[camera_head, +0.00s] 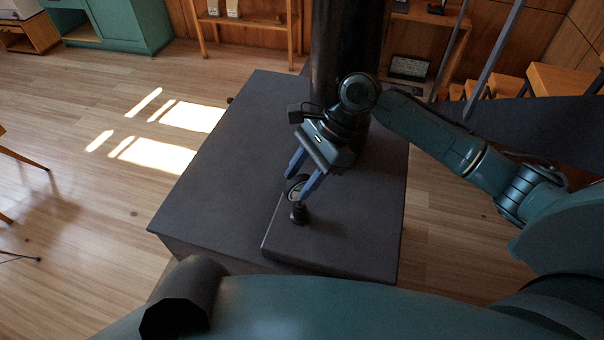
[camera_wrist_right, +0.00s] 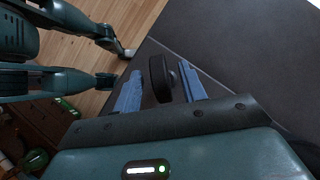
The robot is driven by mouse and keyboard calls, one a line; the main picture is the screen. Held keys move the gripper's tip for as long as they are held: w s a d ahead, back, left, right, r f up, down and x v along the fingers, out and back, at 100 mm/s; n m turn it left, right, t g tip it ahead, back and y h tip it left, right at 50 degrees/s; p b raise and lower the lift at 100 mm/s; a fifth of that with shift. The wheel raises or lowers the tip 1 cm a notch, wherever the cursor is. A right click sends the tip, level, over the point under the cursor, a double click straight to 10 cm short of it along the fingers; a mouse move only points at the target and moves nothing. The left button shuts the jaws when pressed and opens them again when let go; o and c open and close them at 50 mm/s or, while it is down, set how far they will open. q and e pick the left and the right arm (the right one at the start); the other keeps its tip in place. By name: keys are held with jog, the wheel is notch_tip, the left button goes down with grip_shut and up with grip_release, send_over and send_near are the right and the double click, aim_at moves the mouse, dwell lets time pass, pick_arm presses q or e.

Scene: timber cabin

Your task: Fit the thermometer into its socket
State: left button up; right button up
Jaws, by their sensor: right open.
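The thermometer (camera_head: 296,189) has a round dial with a dark rim. It stands roughly upright above a small black fitting (camera_head: 299,214), apparently its socket, on the raised dark slab. How deep its stem sits in the fitting cannot be told. My right gripper (camera_head: 298,187) is open, with its two blue fingers on either side of the dial. In the right wrist view the dark dial (camera_wrist_right: 160,79) shows edge-on between the open fingers (camera_wrist_right: 160,72), with a gap visible on each side. My left gripper is not in view.
The slab (camera_head: 345,245) lies on a larger dark block (camera_head: 230,160), whose left part is bare. A thick dark column (camera_head: 345,45) rises just behind my right gripper. Wooden shelving (camera_head: 250,22) stands at the back. Open wooden floor (camera_head: 80,120) lies to the left.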

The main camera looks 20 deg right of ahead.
jog(key=v, duration=1.3)
jog(key=shift+b, duration=0.3)
jog(key=shift+s, duration=0.1)
